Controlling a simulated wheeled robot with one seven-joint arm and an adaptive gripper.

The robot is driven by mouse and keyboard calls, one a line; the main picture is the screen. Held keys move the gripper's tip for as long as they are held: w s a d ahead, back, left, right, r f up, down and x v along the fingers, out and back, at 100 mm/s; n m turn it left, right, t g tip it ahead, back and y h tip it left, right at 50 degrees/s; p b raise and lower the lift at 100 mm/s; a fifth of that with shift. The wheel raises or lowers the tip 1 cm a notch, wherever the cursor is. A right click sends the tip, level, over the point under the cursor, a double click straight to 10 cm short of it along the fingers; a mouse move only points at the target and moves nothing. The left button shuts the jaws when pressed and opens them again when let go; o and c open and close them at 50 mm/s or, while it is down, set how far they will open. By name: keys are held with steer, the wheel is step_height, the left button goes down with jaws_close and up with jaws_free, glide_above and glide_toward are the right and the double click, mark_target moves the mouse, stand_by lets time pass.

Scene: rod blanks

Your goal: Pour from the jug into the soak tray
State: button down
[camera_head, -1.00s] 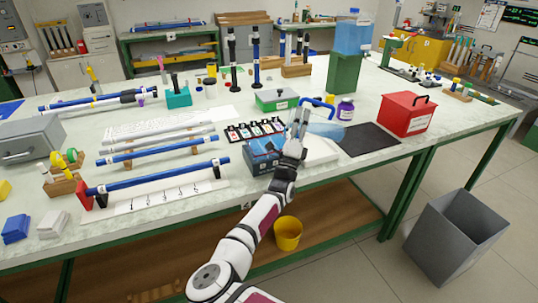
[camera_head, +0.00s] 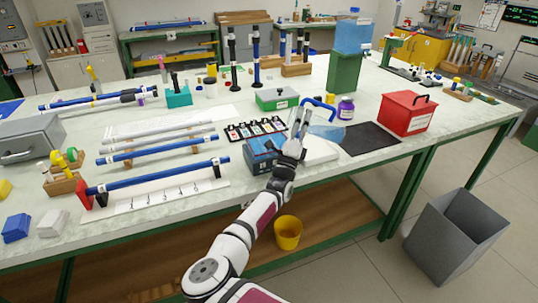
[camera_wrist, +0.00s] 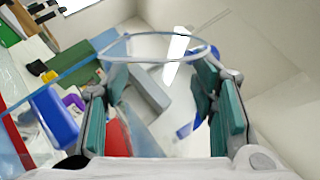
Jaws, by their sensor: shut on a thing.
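My gripper (camera_head: 299,122) is shut on a clear, faintly blue jug (camera_head: 329,132) above the front part of the bench. In the wrist view, the jug's round clear rim (camera_wrist: 157,59) shows beyond my finger pads (camera_wrist: 165,105). The jug looks tilted, but its angle and liquid level are hard to tell. A blue arched handle (camera_head: 318,103) shows just behind my fingers; I cannot tell whether it belongs to the jug. A white, low tray-like thing (camera_head: 322,155), probably the soak tray, lies below, partly hidden by my gripper and the jug. No falling stream is clear.
A blue box (camera_head: 262,155) stands close to the left of my gripper. Behind are a green case (camera_head: 277,99) and a purple bottle (camera_head: 345,108).

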steer(key=shift+d+f+m+g+h, duration=0.2)
steer(key=shift+m+g+h, duration=0.3)
steer(key=shift+m, duration=0.35)
steer(key=shift+d+f+m+g+h, duration=0.1)
steer(key=shift+f+m+g+h, duration=0.15)
steer(key=shift+m+h, duration=0.5)
steer(key=shift+a+r+g, duration=0.1)
steer(key=shift+r+g, duration=0.05)
steer(key=shift+g, duration=0.1)
steer(key=m+g, duration=0.1)
steer(key=m, duration=0.1)
steer(key=r+m+g+h, duration=0.1)
steer(key=m, duration=0.1)
steer(key=shift+d+r+h+p, duration=0.15)
steer(key=shift+d+h+p, duration=0.05)
steer(key=shift+h+p, duration=0.1)
steer(key=shift+m+g, duration=0.3)
steer(key=shift+m, duration=0.1)
steer(key=m+g, duration=0.1)
steer(key=r+m, duration=0.1)
steer(key=shift+s+m+g+h+p, duration=0.1)
steer(key=shift+m+g+h+p, duration=0.2)
steer(key=shift+m+g, duration=0.4)
steer(key=shift+m, duration=0.2)
